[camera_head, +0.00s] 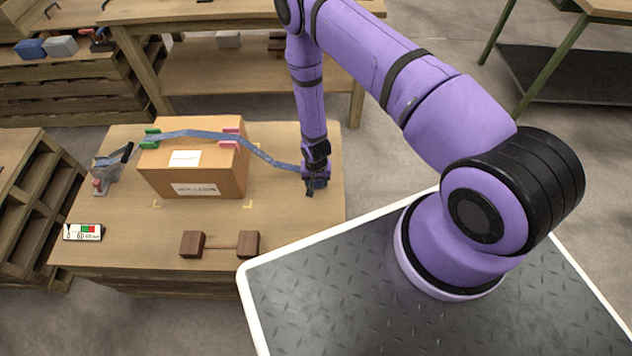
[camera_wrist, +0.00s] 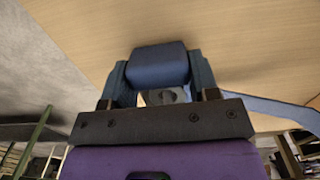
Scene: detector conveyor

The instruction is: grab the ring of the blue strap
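The blue strap (camera_head: 196,134) runs over the top of a cardboard box (camera_head: 209,176) and slopes down right to my gripper. In the wrist view the strap (camera_wrist: 266,104) passes behind the right finger. The ring (camera_wrist: 159,66), a rounded blue piece, sits between the two fingers and appears to touch both. My gripper (camera_head: 312,189) is low over the table's right side and looks shut on the ring. In the head view the ring is mostly hidden by the gripper. Whether it touches the table is unclear.
The wooden table (camera_head: 130,228) also bears a grey strap tool (camera_head: 107,170) at left, a small labelled card (camera_head: 83,232), and two dark wood blocks (camera_head: 192,244) joined by a thin bar. Green (camera_head: 151,138) and pink (camera_head: 230,138) corner pieces sit under the strap.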

